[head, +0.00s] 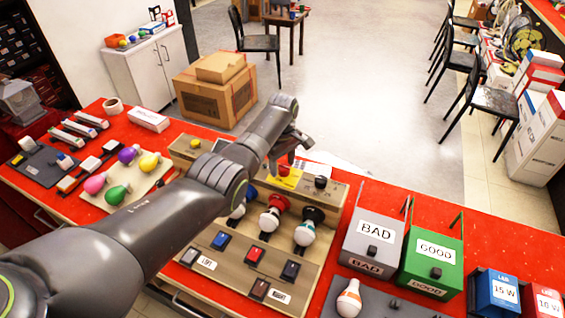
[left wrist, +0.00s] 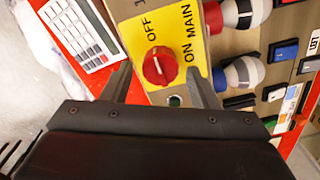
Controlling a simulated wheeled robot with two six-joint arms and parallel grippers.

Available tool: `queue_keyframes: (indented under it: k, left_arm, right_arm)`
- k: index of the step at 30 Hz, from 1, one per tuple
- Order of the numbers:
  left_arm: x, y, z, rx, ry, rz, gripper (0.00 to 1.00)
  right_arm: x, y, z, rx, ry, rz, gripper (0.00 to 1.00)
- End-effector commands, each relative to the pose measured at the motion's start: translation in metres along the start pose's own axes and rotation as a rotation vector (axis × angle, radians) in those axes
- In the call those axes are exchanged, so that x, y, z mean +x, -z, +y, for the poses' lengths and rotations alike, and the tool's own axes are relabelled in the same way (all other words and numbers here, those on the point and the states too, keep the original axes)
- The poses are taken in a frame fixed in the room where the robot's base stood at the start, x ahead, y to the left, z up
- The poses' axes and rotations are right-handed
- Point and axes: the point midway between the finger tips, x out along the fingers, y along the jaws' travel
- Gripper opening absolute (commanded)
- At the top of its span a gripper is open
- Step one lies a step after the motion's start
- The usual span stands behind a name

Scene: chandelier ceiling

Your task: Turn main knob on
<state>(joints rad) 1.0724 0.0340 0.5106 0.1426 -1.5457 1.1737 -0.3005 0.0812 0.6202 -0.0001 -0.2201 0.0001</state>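The main knob (left wrist: 161,66) is a round red knob on a yellow plate (left wrist: 200,50) marked OFF, ON and MAIN. Its pale marker is small, and I cannot tell surely which label it points to. In the head view the knob (head: 284,171) shows on the wooden test panel (head: 225,270), just below my left gripper (head: 289,148). In the left wrist view the left gripper (left wrist: 160,84) is open, with one finger on each side of the knob. I cannot tell whether the fingers touch it. My right gripper is not in view.
Bulbs, sockets and switches (head: 255,254) fill the panel's front. A grey BAD box (head: 372,243) and a green GOOD box (head: 432,255) stand right.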

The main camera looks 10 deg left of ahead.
Motion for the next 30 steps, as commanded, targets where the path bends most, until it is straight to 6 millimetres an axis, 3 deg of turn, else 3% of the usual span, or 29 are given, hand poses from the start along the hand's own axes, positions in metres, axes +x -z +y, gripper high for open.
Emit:
queue_keyframes:
  k: [1,10,20,30]
  left_arm:
    - [-0.0002,-0.0001,0.0001,0.0,0.0,0.0,0.49]
    - [-0.0003,-0.0001,0.0001,0.0,0.0,0.0,0.09]
    - [-0.0008,-0.0001,0.0006,0.046,0.0,0.0,0.09]
    - [-0.0011,-0.0004,0.0023,0.28,0.0,-0.001,0.09]
  right_arm:
    - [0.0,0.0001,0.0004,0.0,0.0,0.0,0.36]
    - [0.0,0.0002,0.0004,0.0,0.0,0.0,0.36]
    - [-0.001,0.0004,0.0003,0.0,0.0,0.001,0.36]
    - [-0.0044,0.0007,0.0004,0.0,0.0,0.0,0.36]
